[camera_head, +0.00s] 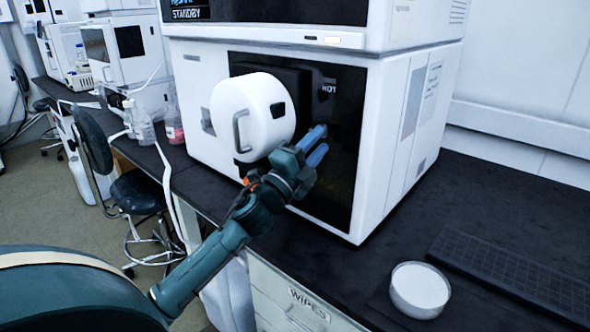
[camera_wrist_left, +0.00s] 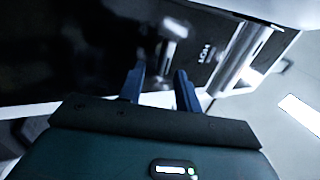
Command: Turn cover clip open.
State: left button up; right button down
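A white round cover (camera_head: 240,112) with a grey curved handle and a small black square stands out from the dark front panel of the white instrument. I cannot make out a clip for certain in the head view. In the left wrist view, a blurred grey T-shaped piece (camera_wrist_left: 172,42), possibly the clip, sits on the dark panel near the HOT label (camera_wrist_left: 206,53). My left gripper (camera_head: 319,142) is at the lower right of the cover, before the dark panel. Its two blue fingers (camera_wrist_left: 159,70) are apart with nothing between them. My right gripper is out of view.
The instrument (camera_head: 392,150) stands on a black bench (camera_head: 480,195). A glass dish (camera_head: 420,290) and a dark keyboard (camera_head: 515,270) lie at the right. Bottles (camera_head: 140,124) stand left of the instrument. A stool (camera_head: 138,192) is on the floor at left.

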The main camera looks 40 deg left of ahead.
pick_arm(q)
jog(key=d+b+v, duration=0.1)
jog(key=v, duration=1)
jog(key=shift+s+a+b, duration=0.25)
jog(key=shift+a+b, duration=0.1)
jog(key=shift+a, duration=0.15)
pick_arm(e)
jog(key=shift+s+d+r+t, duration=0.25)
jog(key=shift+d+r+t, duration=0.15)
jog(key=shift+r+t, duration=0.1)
pick_arm(q)
jog(key=shift+f, duration=0.1)
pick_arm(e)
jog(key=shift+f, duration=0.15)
